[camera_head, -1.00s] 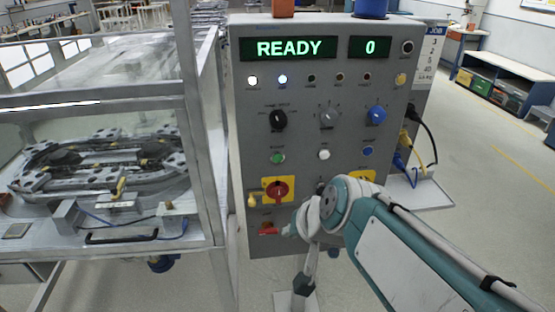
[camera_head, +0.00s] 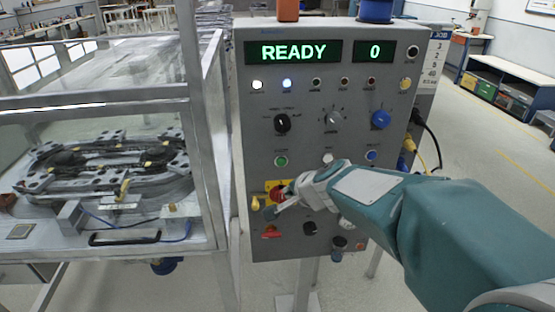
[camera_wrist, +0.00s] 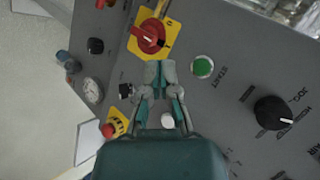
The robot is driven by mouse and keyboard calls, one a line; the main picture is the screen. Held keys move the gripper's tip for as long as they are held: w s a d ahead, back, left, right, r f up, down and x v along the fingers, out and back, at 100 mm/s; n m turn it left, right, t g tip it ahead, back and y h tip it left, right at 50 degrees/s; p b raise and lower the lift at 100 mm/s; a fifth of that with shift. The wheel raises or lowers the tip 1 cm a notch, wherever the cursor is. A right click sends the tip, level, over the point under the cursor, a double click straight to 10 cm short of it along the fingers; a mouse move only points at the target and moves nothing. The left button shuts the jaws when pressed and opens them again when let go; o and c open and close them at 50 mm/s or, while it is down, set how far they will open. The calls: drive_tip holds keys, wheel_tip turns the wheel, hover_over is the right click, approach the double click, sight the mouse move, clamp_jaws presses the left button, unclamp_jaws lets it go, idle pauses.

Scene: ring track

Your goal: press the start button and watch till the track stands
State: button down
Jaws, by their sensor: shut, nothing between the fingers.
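The green start button (camera_head: 281,161) is on the grey control panel (camera_head: 256,140), left of centre. In the wrist view the green button (camera_wrist: 202,67) has START printed beside it and shows unobstructed. My gripper (camera_head: 268,212) is shut and empty in front of the panel, below the green button. In the wrist view my fingertips (camera_wrist: 159,68) are left of the button and below the red rotary switch; contact cannot be told. The display (camera_head: 293,52) reads READY and the counter (camera_head: 374,51) reads 0. The ring track (camera_head: 92,168) lies inside the clear-walled enclosure at left.
The red rotary switch (camera_wrist: 150,36) on its yellow plate is close to my fingertips. A red mushroom button (camera_wrist: 108,130) on yellow is at lower left in the wrist view. A black selector knob (camera_wrist: 273,112) is right of the green button. Cables hang at the panel's right side.

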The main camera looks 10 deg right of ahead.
sight(281, 162)
drive_tip(key=w, duration=0.5)
drive_tip(key=w+d, duration=0.1)
drive_tip(key=w, duration=0.2)
drive_tip(key=shift+w, duration=0.35)
drive_tip(key=shift+w, duration=0.1)
idle(1.1)
drive_tip(key=shift+w, duration=0.25)
